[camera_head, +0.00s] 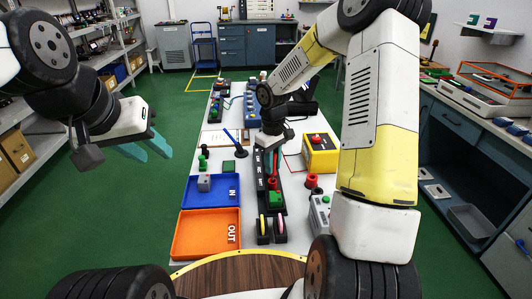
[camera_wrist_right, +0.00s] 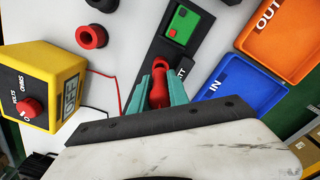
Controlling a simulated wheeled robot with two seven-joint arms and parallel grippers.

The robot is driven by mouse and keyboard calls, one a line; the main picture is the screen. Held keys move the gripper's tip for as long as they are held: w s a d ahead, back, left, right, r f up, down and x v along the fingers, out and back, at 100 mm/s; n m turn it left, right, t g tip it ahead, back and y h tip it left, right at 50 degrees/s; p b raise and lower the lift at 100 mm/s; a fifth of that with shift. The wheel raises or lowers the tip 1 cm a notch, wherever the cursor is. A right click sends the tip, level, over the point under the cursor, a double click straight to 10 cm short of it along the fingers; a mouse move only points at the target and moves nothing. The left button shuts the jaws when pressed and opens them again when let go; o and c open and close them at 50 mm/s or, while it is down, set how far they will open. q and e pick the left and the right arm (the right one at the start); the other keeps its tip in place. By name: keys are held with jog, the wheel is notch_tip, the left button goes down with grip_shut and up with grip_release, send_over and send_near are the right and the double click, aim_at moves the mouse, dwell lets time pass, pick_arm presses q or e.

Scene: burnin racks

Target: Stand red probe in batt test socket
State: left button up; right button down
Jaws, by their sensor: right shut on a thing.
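The red probe (camera_wrist_right: 158,90) is between the teal fingertips of my right gripper (camera_wrist_right: 159,92), which is shut on it. In the head view my right gripper (camera_head: 268,160) points down over the black test strip, and red shows just below it. The batt test socket is on the black strip (camera_wrist_right: 148,54); only the letters "TT" show beside the gripper in the wrist view. A red piece lies right by the probe's end; I cannot tell whether the probe is seated. My left gripper (camera_head: 147,150) is open and empty, off the table's left side.
A yellow meter (camera_head: 320,153) with a red knob stands right of the strip. A green block with a red button (camera_wrist_right: 180,25) sits on the strip. The blue IN tray (camera_head: 188,190) and orange OUT tray (camera_head: 178,236) are left.

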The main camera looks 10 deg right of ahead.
jog(key=shift+f, duration=1.45)
jog(key=c, duration=1.2)
grip_release()
jog(key=shift+o, duration=0.2)
jog(key=shift+r, duration=3.9)
